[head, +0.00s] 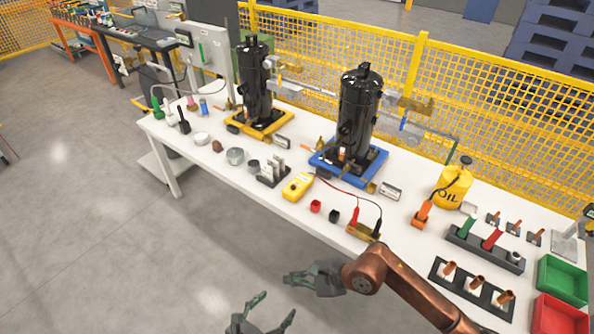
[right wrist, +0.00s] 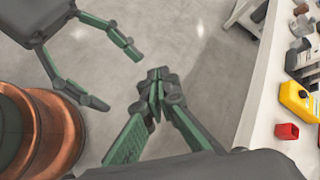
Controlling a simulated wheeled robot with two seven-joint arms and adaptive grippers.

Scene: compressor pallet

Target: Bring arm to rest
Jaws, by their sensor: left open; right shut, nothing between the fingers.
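My right gripper (head: 289,279), on the copper-coloured arm (head: 400,285), is over the floor in front of the white table (head: 215,174). Its green-padded fingers are closed together with nothing between them in the right wrist view (right wrist: 158,76). My left gripper (head: 279,303) is at the bottom edge of the head view, below and left of the right one. Its fingers are spread apart and empty. It also shows at the upper left of the right wrist view (right wrist: 122,81), beside the right gripper. The two grippers look close together but apart.
Two black compressors (head: 254,75) (head: 358,105) stand on yellow and blue pallets. A yellow multimeter (head: 297,186), an oil can (head: 453,187), and green (head: 562,280) and red (head: 556,315) bins are on the table. A yellow mesh fence (head: 480,110) stands behind.

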